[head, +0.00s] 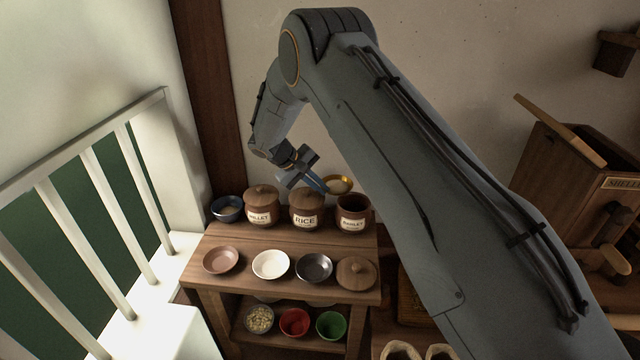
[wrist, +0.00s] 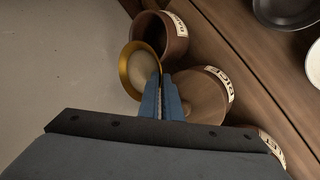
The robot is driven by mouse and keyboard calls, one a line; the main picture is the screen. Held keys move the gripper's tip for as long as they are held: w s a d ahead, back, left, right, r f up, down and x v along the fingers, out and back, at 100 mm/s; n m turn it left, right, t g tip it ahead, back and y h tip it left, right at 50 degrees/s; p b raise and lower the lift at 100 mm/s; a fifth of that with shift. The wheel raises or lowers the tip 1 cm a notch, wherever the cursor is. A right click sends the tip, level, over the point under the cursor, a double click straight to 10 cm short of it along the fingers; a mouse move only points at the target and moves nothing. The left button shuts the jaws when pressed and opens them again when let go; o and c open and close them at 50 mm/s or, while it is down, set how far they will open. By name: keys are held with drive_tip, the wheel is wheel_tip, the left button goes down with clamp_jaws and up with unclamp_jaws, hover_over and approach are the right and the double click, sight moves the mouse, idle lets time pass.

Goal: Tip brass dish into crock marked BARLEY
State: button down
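The brass dish (head: 340,185) has a gold rim and holds pale contents; it also shows in the wrist view (wrist: 127,75). My gripper (head: 322,186) is shut on the dish's rim, its blue fingers (wrist: 163,98) close together. The dish is held in the air by the wall side of the crocks, near the BARLEY crock. The brown crock marked BARLEY (head: 352,217) stands upright and open at the right end of the row. In the wrist view its dark mouth (wrist: 150,32) lies just beyond the dish. I cannot tell whether the dish overlaps the mouth.
The lidded RICE crock (head: 306,214) and MILLET crock (head: 261,212) stand left of BARLEY, then a dark blue bowl (head: 227,208). A loose wooden lid (head: 356,272) and several dishes lie in front on the table (head: 225,240). A railing (head: 95,180) is at left.

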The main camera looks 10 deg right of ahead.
drive_tip(key=shift+f, duration=0.75)
drive_tip(key=shift+d+r+p, duration=0.1)
drive_tip(key=shift+r+p, duration=0.25)
drive_tip(key=shift+p, duration=0.15)
drive_tip(key=p, duration=0.1)
drive_tip(key=y+p, duration=0.1)
drive_tip(key=shift+s+d+r+t+y+p, duration=0.15)
drive_tip(key=shift+r+t+y+p, duration=0.15)
drive_tip(key=shift+r+t, duration=0.1)
drive_tip(key=shift+f+b, duration=0.35)
drive_tip(key=shift+b, duration=0.2)
drive_tip(key=b, duration=0.1)
drive_tip(key=f+h+b, duration=0.1)
drive_tip(key=b, duration=0.1)
drive_tip(key=shift+a+g, duration=0.25)
drive_tip(key=shift+g, duration=0.05)
drive_tip(key=shift+d+r+p, duration=0.1)
drive_tip(key=shift+r+p, duration=0.5)
drive_tip(key=shift+p, duration=0.15)
drive_tip(key=shift+d+r+y+p, duration=0.1)
drive_tip(key=shift+r+y+p, duration=0.25)
drive_tip(key=shift+y+p, duration=0.25)
drive_tip(key=shift+f+t, duration=0.1)
drive_tip(key=shift+t, duration=0.3)
